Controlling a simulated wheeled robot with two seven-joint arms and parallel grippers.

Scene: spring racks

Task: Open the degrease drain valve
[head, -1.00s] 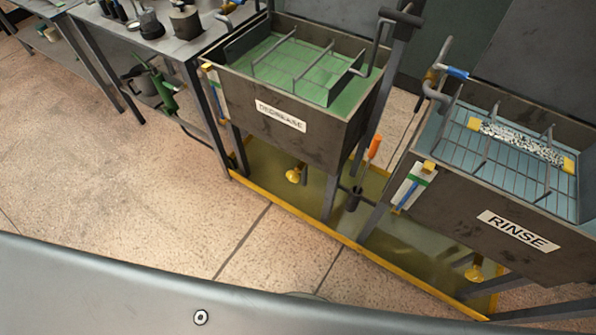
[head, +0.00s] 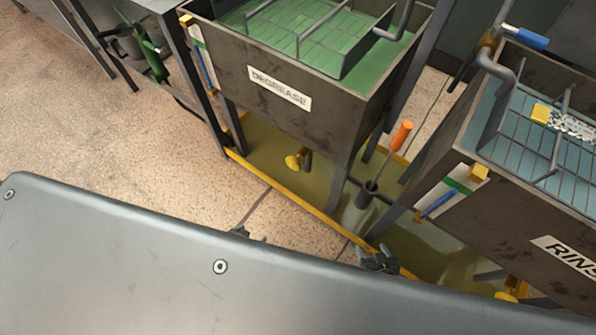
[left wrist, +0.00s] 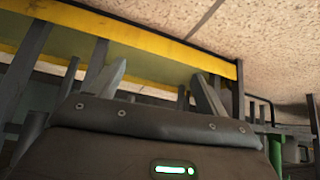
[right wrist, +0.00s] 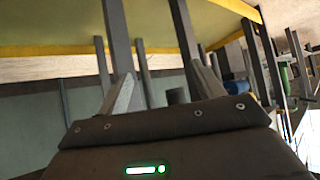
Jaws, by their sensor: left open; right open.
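The degrease tank (head: 330,125) is a dark steel tank with a DEGREASE label and green liquid inside. Below it hangs a yellow drain valve (head: 297,159), above the drip tray. My left gripper (head: 247,235) shows just past the edge of my body, in front of the tray and apart from the valve. Its open, empty fingers show in the left wrist view (left wrist: 160,85). My right gripper (head: 379,260) is by the tray's front edge, right of the left one. Its open, empty fingers show in the right wrist view (right wrist: 165,90). The valve is not clearly visible in either wrist view.
The yellow-edged drip tray (head: 275,189) runs under both tanks. The rinse tank (head: 500,215) stands at the right, with another yellow valve (head: 506,296) below. An orange-handled tool (head: 401,136) stands in a dark holder between the tanks. Tank legs flank the valve. Open floor lies left.

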